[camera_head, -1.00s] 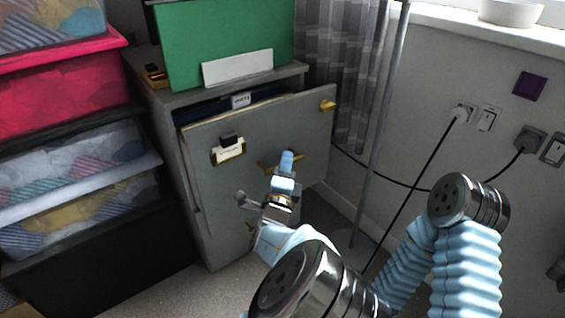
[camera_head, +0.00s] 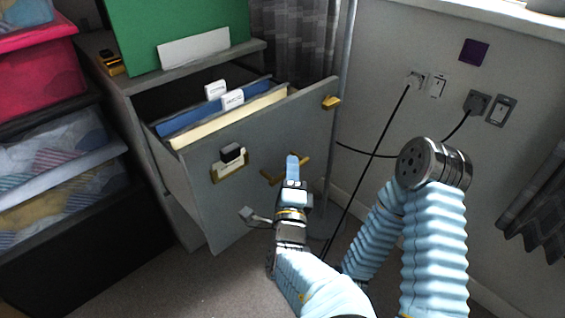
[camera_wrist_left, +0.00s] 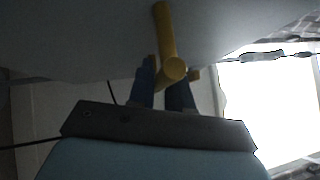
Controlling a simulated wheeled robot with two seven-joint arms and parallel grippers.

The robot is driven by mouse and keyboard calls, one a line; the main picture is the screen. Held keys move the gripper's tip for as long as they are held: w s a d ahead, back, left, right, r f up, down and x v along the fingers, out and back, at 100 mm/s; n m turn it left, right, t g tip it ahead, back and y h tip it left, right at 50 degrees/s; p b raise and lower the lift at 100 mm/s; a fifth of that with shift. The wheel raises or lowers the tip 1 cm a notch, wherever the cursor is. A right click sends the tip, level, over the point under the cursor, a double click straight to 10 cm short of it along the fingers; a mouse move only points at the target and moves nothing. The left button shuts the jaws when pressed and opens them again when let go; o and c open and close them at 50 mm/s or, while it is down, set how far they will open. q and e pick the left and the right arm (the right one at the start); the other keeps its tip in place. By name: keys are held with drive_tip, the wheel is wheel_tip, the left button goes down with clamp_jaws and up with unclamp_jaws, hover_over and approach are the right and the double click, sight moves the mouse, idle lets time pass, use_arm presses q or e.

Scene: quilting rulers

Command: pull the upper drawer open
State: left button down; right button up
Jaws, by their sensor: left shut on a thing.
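The upper drawer (camera_head: 215,205) of the grey filing cabinet (camera_head: 165,71) stands partly open, its front tilted in the view. Blue and cream folders (camera_head: 235,118) with white tabs show inside it. A brass handle (camera_head: 271,178) sits on the drawer front, and it also shows in the wrist view (camera_wrist_left: 165,35). My left gripper (camera_head: 292,168) is shut on this handle, its blue fingers on either side of the bar in the wrist view (camera_wrist_left: 163,88). The fingers partly hide the handle. My right gripper is not in view.
A green board (camera_head: 178,32) and a white card (camera_head: 193,48) stand on the cabinet top. Stacked plastic boxes (camera_head: 55,150) are close on the left. A grey pole (camera_head: 345,90), cables and wall sockets (camera_head: 478,101) are to the right. Some carpet floor shows below.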

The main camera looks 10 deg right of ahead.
use_arm(q)
drive_tip(key=shift+s+d+f, duration=0.15)
drive_tip(key=shift+s, duration=0.1)
drive_tip(key=c, duration=1.2)
unclamp_jaws()
drive_tip(key=shift+o, duration=0.2)
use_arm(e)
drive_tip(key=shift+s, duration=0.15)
